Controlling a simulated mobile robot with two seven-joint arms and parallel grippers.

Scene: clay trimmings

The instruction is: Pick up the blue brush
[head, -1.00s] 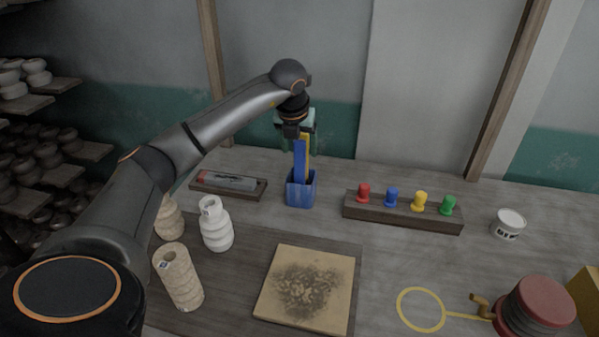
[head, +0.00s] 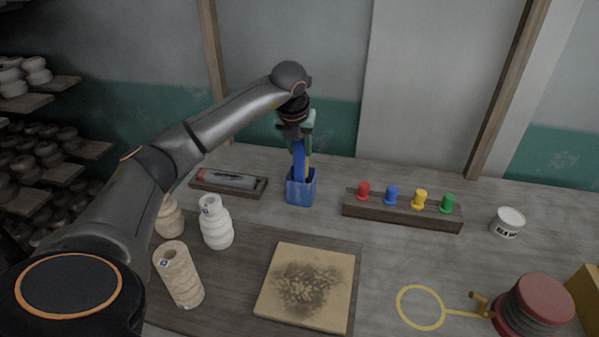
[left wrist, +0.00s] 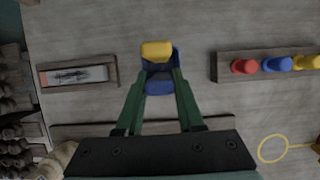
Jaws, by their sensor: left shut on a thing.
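The blue brush (head: 299,160) stands upright in a blue cup (head: 301,190) at the back of the bench. A yellow brush (head: 308,163) stands beside it in the same cup. My left gripper (head: 300,143) points down from above and is shut on the upper part of the blue brush. In the left wrist view the green fingers (left wrist: 159,76) come together over the cup, with the yellow brush's top (left wrist: 157,50) just beyond them. The lower ends of the brushes are hidden inside the cup. My right gripper is not in view.
A tray with a tool (head: 228,182) lies left of the cup. A rack of coloured knobs (head: 402,212) stands to the right. White (head: 216,226) and beige (head: 178,275) vessels stand in front at left. A board with trimmings (head: 306,286) lies in front.

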